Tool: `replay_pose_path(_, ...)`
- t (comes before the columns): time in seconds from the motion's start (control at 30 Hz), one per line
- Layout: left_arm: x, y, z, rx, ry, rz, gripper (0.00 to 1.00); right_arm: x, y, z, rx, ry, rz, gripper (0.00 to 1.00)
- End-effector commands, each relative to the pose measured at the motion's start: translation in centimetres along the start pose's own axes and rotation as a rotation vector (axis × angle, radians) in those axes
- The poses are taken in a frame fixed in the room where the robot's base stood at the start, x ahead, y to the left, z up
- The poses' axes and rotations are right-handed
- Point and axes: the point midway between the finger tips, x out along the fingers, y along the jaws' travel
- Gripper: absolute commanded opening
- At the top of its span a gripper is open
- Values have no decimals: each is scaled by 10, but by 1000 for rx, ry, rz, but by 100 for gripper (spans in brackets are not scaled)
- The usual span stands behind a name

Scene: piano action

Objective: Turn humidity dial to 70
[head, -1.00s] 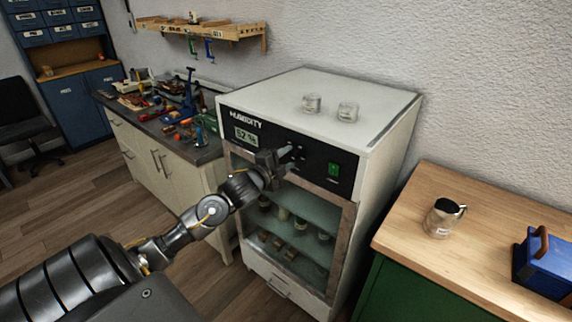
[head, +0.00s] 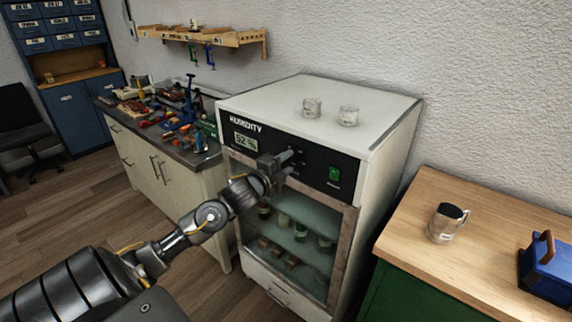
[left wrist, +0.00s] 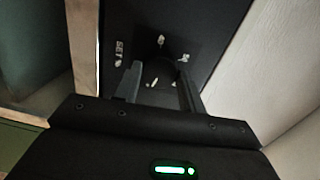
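The humidity cabinet (head: 385,150) is white with a black panel (head: 316,172) on its upper front. The display (head: 245,142) under the HUMIDITY label appears to read 52 %. My left gripper (head: 288,163) is at the panel, right of the display, and hides most of the dial in the head view. In the left wrist view the dark round dial (left wrist: 158,74) lies between the two fingers of my left gripper (left wrist: 159,82), with SET lettering to its left. The fingers are spread around it; firm contact does not show. My right gripper is not in view.
A green switch (head: 335,174) is on the panel's right. Two glass jars (head: 312,107) stand on the cabinet. A glass door (head: 290,222) is below the panel.

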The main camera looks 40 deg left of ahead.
Motion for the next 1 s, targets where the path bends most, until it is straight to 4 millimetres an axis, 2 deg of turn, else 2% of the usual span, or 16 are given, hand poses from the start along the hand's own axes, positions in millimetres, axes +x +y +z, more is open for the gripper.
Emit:
replay_pose_path(0.03,0,0,0,0,0,1,47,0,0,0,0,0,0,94)
replay_pose_path(0.13,0,0,0,-1,0,0,60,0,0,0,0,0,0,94)
replay_pose_path(0.47,-3,1,0,-1,0,0,60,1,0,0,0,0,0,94)
replay_pose_path(0.57,-14,2,0,0,0,0,60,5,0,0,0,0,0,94)
replay_pose_path(0.8,-61,4,0,0,2,2,60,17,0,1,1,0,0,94)
replay_pose_path(1.0,-92,3,0,-1,0,3,60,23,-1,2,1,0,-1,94)
